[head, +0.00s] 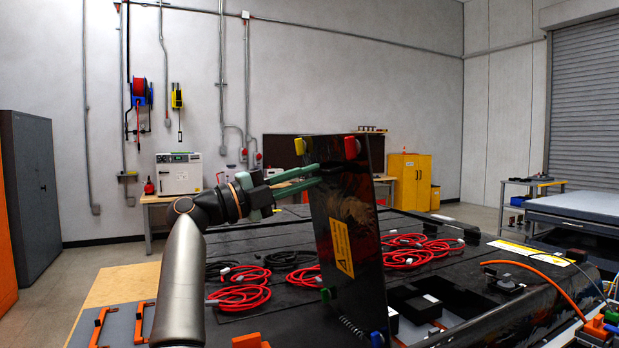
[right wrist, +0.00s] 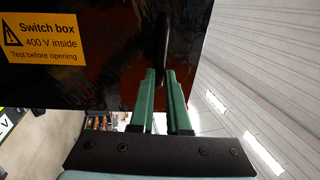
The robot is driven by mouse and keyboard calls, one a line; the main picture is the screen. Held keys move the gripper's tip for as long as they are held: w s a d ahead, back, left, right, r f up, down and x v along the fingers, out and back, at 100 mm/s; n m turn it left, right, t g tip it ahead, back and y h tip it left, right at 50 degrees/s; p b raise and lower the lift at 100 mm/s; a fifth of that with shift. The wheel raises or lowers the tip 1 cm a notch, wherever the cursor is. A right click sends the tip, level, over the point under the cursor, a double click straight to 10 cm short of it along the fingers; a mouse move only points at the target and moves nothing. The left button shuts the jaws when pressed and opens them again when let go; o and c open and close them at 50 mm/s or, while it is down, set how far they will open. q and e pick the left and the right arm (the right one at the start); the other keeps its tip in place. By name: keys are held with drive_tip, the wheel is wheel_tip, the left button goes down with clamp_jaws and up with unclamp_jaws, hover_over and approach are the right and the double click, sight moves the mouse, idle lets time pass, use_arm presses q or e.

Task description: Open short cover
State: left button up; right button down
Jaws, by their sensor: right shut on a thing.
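The short cover (head: 349,215) is a glossy black panel with an orange warning label, standing steeply tilted up above the pack. It has yellow and red knobs at its upper corners and green and blue ones at its lower corners. My right gripper (head: 318,176) is shut on a black handle (right wrist: 163,50) on the cover's face, near its upper part. The right wrist view shows the cover (right wrist: 105,85) with its "Switch box, 400 V inside" label and the green fingers at the handle. To the cover's right is an open recess (head: 447,299) in the pack. My left gripper is not in view.
Coiled red cables (head: 240,292) and black cables (head: 288,258) lie on the dark pack top (head: 255,240). An orange cable (head: 535,268) arcs over the right side. Orange brackets (head: 103,325) sit at the lower left. A grey table (head: 575,208) stands at the right.

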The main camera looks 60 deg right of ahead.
drive_tip(key=shift+w+a+r, duration=0.1)
drive_tip(key=shift+a+r, duration=0.1)
drive_tip(key=shift+r, duration=0.3)
drive_tip(key=c, duration=1.1)
unclamp_jaws()
drive_tip(key=shift+a, duration=0.2)
drive_tip(key=shift+o, duration=1.1)
drive_tip(key=shift+d+f, duration=0.1)
drive_tip(key=b+v, duration=0.1)
drive_tip(key=v, duration=1.1)
drive_tip(key=shift+a, duration=0.3)
